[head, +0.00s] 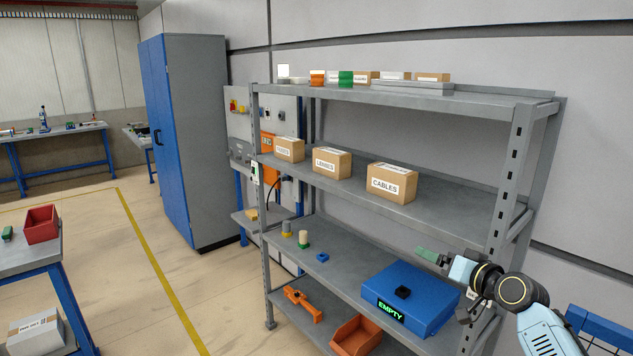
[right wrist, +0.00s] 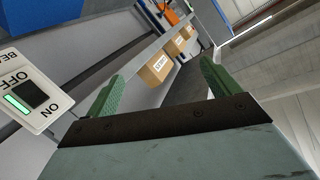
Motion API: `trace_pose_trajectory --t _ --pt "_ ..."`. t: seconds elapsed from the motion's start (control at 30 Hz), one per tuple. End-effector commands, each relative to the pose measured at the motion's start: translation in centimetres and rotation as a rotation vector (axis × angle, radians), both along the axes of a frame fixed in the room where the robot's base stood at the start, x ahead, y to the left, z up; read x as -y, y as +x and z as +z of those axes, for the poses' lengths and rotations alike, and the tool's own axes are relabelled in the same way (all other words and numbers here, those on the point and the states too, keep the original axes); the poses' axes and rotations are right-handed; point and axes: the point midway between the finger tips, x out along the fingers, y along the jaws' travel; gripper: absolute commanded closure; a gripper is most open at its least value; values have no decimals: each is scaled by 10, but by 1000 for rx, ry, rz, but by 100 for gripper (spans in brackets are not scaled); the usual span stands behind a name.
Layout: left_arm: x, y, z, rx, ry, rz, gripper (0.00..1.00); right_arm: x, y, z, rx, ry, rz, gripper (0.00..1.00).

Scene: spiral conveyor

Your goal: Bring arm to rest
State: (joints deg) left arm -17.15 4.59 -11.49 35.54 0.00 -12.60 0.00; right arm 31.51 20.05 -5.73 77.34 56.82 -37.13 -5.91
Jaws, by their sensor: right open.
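My right arm comes in from the lower right in the head view. Its gripper (head: 428,255), with green fingers, is held in front of the shelf rack, above and behind the blue box marked EMPTY in the picture. In the right wrist view the two green fingers of this gripper (right wrist: 160,88) stand wide apart, with nothing between them but the background shelf and a cardboard box (right wrist: 158,68). My left arm and gripper do not show.
A grey shelf rack (head: 440,101) holds cardboard boxes (head: 391,183) and the blue box (head: 410,297). An orange bin (head: 356,336) is at the bottom. A belt switch plate (right wrist: 32,95) shows ON and OFF. Open floor (head: 110,260) lies left.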

Motion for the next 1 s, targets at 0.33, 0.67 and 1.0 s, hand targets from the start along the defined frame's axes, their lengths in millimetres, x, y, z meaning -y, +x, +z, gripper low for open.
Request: trace_pose_trajectory --t 0.33,0.67,1.0 --pt "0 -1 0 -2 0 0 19 72 19 37 303 -567 -306 11" --pt "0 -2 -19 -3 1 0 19 75 4 -52 293 -802 -305 11" --pt "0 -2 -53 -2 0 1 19 56 -78 -291 -57 -794 -171 11"
